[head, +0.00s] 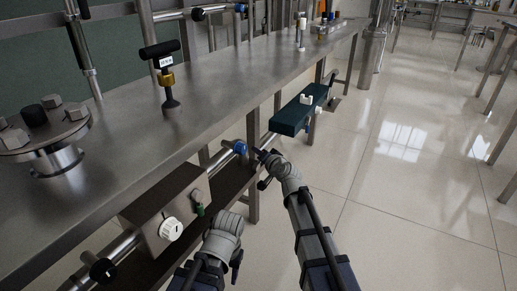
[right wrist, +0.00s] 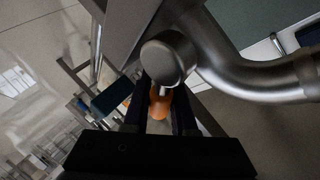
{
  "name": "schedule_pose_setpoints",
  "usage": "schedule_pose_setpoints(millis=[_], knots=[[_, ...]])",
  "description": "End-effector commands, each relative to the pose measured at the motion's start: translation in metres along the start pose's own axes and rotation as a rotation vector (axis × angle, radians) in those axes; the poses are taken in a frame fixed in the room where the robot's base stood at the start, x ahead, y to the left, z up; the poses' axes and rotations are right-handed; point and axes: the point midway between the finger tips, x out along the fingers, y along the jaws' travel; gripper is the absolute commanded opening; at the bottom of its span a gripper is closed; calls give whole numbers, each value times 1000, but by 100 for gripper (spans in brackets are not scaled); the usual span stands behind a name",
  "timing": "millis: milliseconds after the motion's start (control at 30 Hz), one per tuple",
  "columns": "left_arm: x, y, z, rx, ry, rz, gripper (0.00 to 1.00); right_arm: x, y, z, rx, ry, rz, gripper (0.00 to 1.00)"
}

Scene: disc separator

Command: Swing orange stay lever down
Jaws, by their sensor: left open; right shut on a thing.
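The orange stay lever (right wrist: 159,104) shows in the right wrist view between the two dark fingers of my right gripper (right wrist: 160,112), below a round grey metal end. My right gripper is shut on it. More orange shows just left of the fingers. In the head view my right gripper (head: 264,164) is beside the pipe with a blue collar (head: 240,147), under the bench edge; the lever is hidden there. My left gripper (head: 223,228) is lower, right of the steel box with a white knob (head: 171,229). It is open and apart from the lever; its fingertips are hard to make out.
A long steel bench (head: 215,95) runs along the left, with a black T-handle (head: 160,54) and a bolted flange (head: 45,130) on it. A dark teal box (head: 298,113) sits beyond my right gripper. A curved steel pipe (right wrist: 245,75) passes close to it.

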Motion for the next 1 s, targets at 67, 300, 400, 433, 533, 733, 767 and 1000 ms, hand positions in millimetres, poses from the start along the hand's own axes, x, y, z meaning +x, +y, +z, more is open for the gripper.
schedule_pose_setpoints(millis=[67, 300, 400, 433, 533, 733, 767, 1000], knots=[[-4, 0, 0, 0, 0, 0, 50, 1, 1, 0, 28, -20, 11, 0], [-4, 0, 0, 0, 0, 0, 50, 2, 4, 2, 53, -35, 22, 0], [-4, 0, 0, 0, 0, 0, 50, 2, 4, 2, 52, -35, 21, 0], [-4, 0, 0, 0, 0, 0, 50, 2, 4, 2, 52, -35, 21, 0], [-4, 0, 0, 0, 0, 0, 50, 2, 4, 2, 52, -34, 21, 30], [-4, 0, 0, 0, 0, 0, 50, 2, 4, 2, 52, -34, 21, 37], [-4, 0, 0, 0, 0, 0, 50, 2, 4, 2, 52, -34, 21, 37], [-7, -1, 0, 0, 0, 0, 50, -6, 3, 1, 52, -34, 21, 37]])
